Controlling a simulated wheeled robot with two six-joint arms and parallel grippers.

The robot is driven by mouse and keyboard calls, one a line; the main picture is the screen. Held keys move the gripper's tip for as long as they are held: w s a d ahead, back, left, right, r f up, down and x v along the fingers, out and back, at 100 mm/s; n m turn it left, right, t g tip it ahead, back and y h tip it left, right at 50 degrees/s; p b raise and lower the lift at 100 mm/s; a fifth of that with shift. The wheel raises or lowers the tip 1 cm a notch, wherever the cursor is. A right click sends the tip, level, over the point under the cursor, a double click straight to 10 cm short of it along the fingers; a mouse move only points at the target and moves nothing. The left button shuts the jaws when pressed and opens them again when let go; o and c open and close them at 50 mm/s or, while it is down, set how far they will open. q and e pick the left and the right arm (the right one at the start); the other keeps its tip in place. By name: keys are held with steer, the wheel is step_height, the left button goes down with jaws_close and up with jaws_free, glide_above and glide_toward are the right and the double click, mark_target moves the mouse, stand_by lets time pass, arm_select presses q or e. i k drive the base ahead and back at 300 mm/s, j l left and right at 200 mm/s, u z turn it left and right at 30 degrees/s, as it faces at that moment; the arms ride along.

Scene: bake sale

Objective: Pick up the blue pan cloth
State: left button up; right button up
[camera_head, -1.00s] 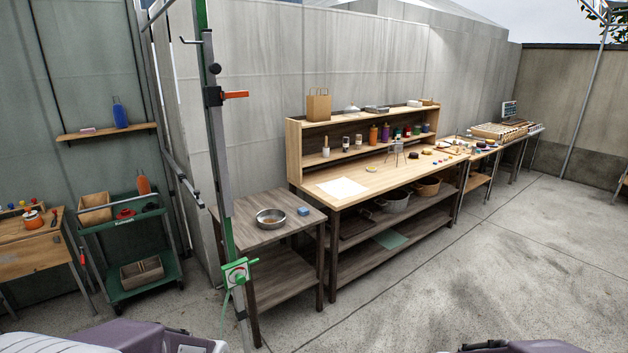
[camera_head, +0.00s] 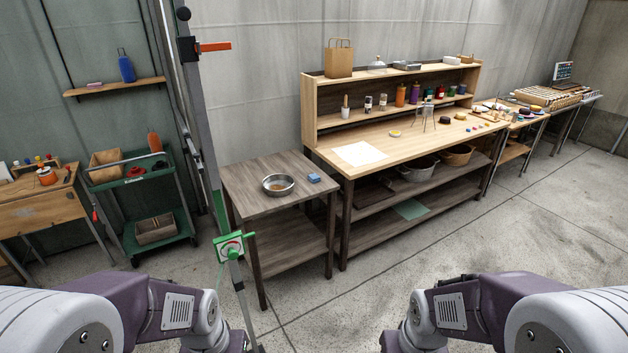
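A small folded blue cloth (camera_head: 314,178) lies on the top of the dark wooden side table (camera_head: 255,169). A round metal pan (camera_head: 278,185) stands just left of it on the same top, apart from it. Parts of both my arms show along the bottom edge, well in front of the table. Neither of my grippers shows in the view.
A metal post with a green crank box (camera_head: 234,246) stands in front of the side table's left side. A long wooden workbench (camera_head: 420,143) adjoins on the right. A green cart (camera_head: 144,198) stands left. The concrete floor (camera_head: 460,250) in front is clear.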

mark_target(313, 178)
steer(key=i+l+u, duration=0.65)
steer(key=i, duration=0.15)
steer(key=i+l+u, duration=0.55)
steer(key=l+u, duration=0.15)
steer(key=l, duration=0.3)
steer(key=i+l+u, duration=0.3)
steer(key=l, duration=0.25)
steer(key=l+u, duration=0.35)
steer(key=l, duration=0.25)
steer(key=l+u, duration=0.3)
steer(key=l, duration=0.35)
steer(key=l+u, duration=0.35)
steer(key=l, duration=0.35)
